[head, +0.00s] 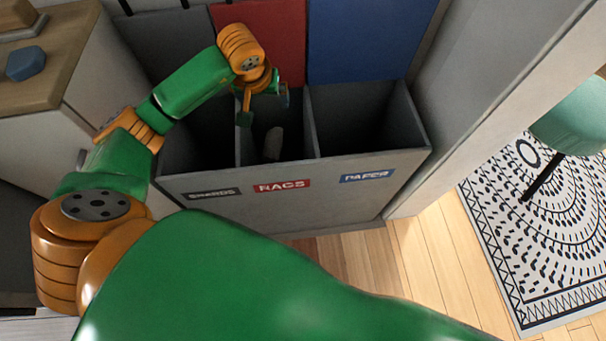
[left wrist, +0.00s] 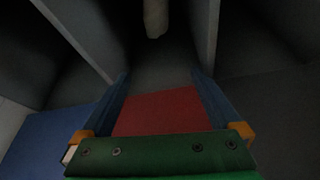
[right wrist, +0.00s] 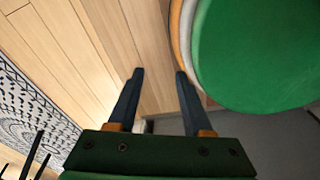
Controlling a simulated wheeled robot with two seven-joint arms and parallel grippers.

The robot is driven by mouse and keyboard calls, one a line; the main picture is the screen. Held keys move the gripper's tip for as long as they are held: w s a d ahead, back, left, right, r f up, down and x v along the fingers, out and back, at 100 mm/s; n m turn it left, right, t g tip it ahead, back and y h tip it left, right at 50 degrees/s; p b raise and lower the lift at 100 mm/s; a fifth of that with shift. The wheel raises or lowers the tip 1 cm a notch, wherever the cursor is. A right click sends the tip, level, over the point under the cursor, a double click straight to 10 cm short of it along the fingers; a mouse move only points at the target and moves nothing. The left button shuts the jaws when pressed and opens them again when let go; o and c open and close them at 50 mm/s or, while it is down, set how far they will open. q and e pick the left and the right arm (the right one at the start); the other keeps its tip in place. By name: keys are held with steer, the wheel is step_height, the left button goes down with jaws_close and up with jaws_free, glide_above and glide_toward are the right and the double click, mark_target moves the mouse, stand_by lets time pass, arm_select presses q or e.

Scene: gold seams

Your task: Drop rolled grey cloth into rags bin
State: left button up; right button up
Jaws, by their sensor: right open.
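The rolled grey cloth (head: 273,143) is inside the middle compartment of the bin unit, the rags bin (head: 281,186), behind its red RAGS label. In the left wrist view the pale roll (left wrist: 156,18) shows at the top, beyond and apart from my fingertips. My left gripper (head: 264,108) is over the rags compartment with its fingers spread and nothing between them; it also shows in the left wrist view (left wrist: 160,80). My right gripper (right wrist: 158,72) is open and empty above the wooden floor. The lower part of the compartment is dark.
The paper bin (head: 367,178) is right of the rags bin, and another labelled compartment (head: 212,192) is left of it. A wooden counter (head: 62,65) with a blue object (head: 26,62) stands at left. A patterned rug (head: 540,220) and green chair (head: 575,125) are at right.

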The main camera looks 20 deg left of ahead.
arm_select(q)
steer(key=p+v, duration=0.1)
steer(key=v, duration=0.6)
arm_select(e)
steer(key=shift+s+a+r, duration=0.55)
steer(key=shift+a, duration=0.25)
steer(key=shift+d, duration=0.15)
